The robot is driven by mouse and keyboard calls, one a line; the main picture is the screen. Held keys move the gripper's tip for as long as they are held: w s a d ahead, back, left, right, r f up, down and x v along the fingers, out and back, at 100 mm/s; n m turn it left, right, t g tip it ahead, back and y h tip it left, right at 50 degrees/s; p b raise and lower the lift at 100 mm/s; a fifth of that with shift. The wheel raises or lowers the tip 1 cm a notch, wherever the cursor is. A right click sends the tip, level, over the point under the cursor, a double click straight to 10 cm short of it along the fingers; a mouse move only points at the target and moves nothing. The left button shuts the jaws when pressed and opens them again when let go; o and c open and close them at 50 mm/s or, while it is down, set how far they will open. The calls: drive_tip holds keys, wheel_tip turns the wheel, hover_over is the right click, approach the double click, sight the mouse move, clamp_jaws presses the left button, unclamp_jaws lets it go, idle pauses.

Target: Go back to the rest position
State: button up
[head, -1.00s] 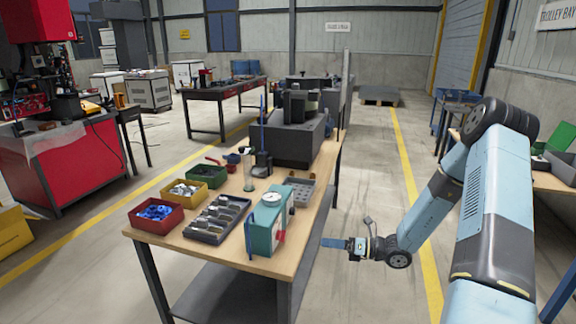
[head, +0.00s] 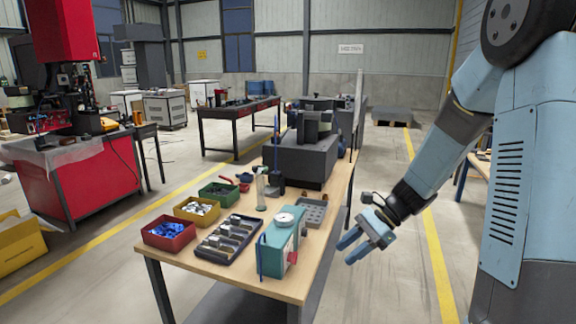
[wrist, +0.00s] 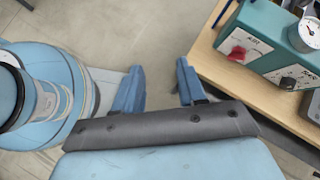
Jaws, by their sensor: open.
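My gripper (head: 352,243) is open and empty in the head view. It hangs in free air to the right of the wooden workbench (head: 318,262), with its blue fingers pointing down and to the left. In the wrist view the two blue fingers (wrist: 157,90) are spread apart with only floor between them. The bench edge (wrist: 225,70) and the teal box with a dial gauge (wrist: 268,42) lie to the right of the fingers, apart from them.
The bench holds a teal gauge box (head: 280,245), a dark parts tray (head: 228,239), a red bin (head: 168,234), a yellow bin (head: 197,211), a green bin (head: 218,194) and a grey machine (head: 300,160). Open floor with a yellow line (head: 437,260) lies right of the bench.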

drive_tip(key=s+d+r+n+t+h, duration=0.3)
drive_tip(key=s+d+r+n+h, duration=0.1)
drive_tip(key=s+r+n, duration=0.3)
drive_tip(key=s+d+r+n+t+h, duration=0.4)
drive_tip(key=s+r+n+h, duration=0.1)
drive_tip(key=s+r, duration=0.5)
drive_tip(key=shift+s+r+n, duration=0.25)
drive_tip(key=shift+r+n, duration=0.6)
drive_tip(key=shift+n, duration=0.05)
drive_tip(key=shift+a, duration=0.15)
